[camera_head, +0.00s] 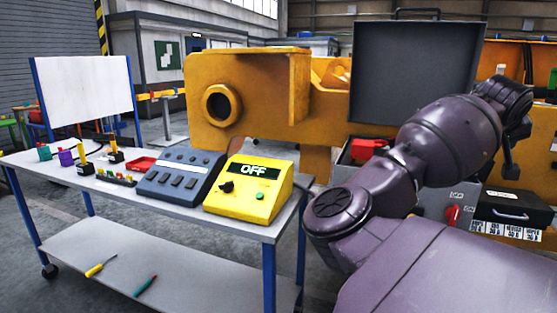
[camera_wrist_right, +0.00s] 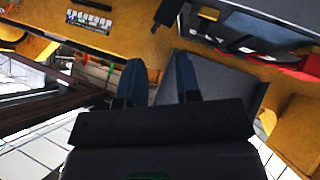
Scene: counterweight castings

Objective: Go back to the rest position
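My right arm, purple, comes in from the bottom right in the head view and bends up to the right. Its gripper (camera_head: 511,158) is small and partly hidden at the right, above the black case. In the right wrist view the two dark blue fingers of the right gripper (camera_wrist_right: 160,80) stand apart with nothing between them. The grey front of the toolbox and a yellow surface lie beyond them. My left arm and gripper are not in the head view.
A table (camera_head: 60,190) holds a yellow box (camera_head: 245,200) reading OFF, a blue-grey panel and small coloured parts. An open toolbox (camera_head: 415,75) with its lid up and a black case (camera_head: 512,210) stand near my right arm. A yellow casting (camera_head: 270,85) stands behind.

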